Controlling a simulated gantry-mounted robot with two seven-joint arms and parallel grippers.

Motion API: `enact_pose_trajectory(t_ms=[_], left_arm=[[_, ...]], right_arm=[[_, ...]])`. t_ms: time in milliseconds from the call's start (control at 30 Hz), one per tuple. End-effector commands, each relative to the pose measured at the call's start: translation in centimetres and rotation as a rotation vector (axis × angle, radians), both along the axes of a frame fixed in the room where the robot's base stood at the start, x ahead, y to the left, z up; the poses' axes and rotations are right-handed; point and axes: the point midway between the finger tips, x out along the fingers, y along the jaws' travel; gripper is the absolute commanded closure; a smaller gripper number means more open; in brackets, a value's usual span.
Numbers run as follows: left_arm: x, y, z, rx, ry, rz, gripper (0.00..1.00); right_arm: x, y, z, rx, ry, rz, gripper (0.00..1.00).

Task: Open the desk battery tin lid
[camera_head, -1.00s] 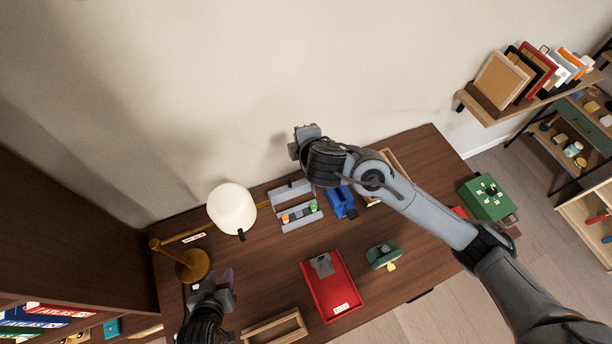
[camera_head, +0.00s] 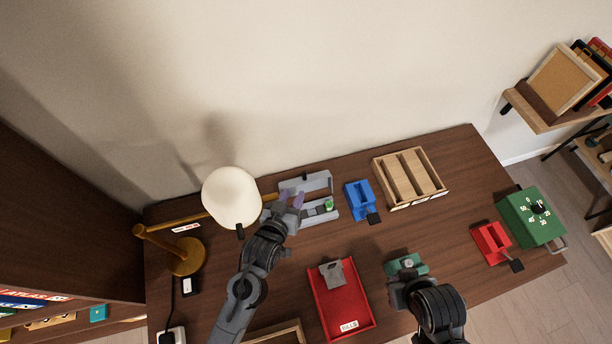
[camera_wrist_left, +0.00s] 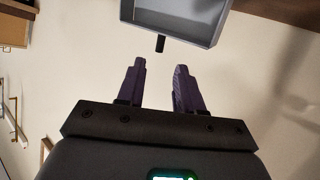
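The grey battery tin (camera_head: 322,217) sits at the back of the desk, right of the lamp, with a green-ended battery visible inside. Its lid (camera_head: 319,179) stands raised at the back, with a small black tab at its edge. The lid's tray-like inside (camera_wrist_left: 180,17) and the dark tab show at the top of the left wrist view. My left gripper (camera_head: 291,199) is at the tin's left part, in front of the lid. Its purple fingers (camera_wrist_left: 159,68) are apart and empty. My right gripper (camera_head: 402,284) is by a green object (camera_head: 408,264); its fingers are not clear.
A lamp (camera_head: 231,197) stands close left of the tin. A blue holder (camera_head: 359,198) and a wooden compartment tray (camera_head: 410,177) are to the right. A red tray (camera_head: 340,305) lies in front. A red holder (camera_head: 490,243) and green timer box (camera_head: 532,216) are at the right.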

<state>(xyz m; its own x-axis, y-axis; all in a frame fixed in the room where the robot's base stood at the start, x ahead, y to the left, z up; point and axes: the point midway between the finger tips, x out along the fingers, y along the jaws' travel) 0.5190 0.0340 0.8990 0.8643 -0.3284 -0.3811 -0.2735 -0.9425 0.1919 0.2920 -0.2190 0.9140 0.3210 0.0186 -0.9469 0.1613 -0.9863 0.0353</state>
Motion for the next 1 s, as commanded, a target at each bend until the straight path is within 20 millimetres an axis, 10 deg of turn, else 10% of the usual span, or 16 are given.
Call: enact_pose_trajectory(t_ms=[1000], left_arm=[[9.5, -3.5, -3.9, 0.0, -0.004, 0.0, 0.64]], right_arm=[[-0.7, 0.1, -2.7, -0.001, 0.018, 0.004, 1.0]])
